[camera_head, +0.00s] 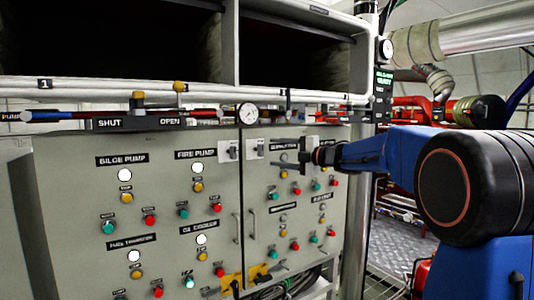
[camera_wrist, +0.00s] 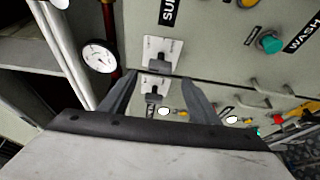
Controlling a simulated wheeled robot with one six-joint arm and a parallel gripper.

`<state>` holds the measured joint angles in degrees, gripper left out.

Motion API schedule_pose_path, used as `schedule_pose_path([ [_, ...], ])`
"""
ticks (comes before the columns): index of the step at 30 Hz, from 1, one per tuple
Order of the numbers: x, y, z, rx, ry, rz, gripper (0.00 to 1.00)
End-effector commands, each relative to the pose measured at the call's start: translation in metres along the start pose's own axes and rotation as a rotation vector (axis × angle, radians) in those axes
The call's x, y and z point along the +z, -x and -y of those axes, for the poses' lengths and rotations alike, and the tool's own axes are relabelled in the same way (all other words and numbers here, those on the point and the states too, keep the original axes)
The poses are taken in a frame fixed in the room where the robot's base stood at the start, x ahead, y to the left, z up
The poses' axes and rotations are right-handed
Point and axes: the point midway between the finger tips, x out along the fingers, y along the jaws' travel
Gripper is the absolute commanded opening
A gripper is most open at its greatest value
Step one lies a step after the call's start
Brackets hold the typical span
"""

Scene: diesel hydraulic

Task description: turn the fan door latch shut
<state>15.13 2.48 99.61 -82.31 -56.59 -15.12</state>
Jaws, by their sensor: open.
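Two pale latch plates with dark handles sit at the top of the grey cabinet doors, beside the seam: a left latch (camera_head: 228,150) and a right latch (camera_head: 254,149). In the wrist view an upper latch (camera_wrist: 161,50) and a lower latch (camera_wrist: 155,82) show on either side of a door seam, between my fingers. I cannot read which is the fan door's. My gripper (camera_head: 284,163) is open and empty, in front of the right door, to the right of both latches. It also shows in the wrist view (camera_wrist: 158,78). No contact with a latch is visible.
The doors carry several buttons and lamps, and two vertical handles (camera_head: 252,226) stand out near the seam. A round gauge (camera_head: 249,113) and pipes run above. A vertical post (camera_head: 356,195) stands right of the cabinet. Cables (camera_head: 282,287) hang at the bottom.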

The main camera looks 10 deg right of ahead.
Motion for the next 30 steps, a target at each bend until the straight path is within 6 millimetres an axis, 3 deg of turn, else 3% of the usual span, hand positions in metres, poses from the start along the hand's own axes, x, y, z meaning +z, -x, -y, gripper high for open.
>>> schedule_pose_path([
  [6,0.001,0.045,0.0,0.0,0.0,0.003,0.56],
  [13,0.001,0.077,0.001,-0.001,0.0,0.002,0.56],
  [19,0.0,0.088,0.001,-0.001,0.0,0.0,0.56],
  [30,0.0,0.089,0.001,-0.001,0.0,0.0,0.56],
])
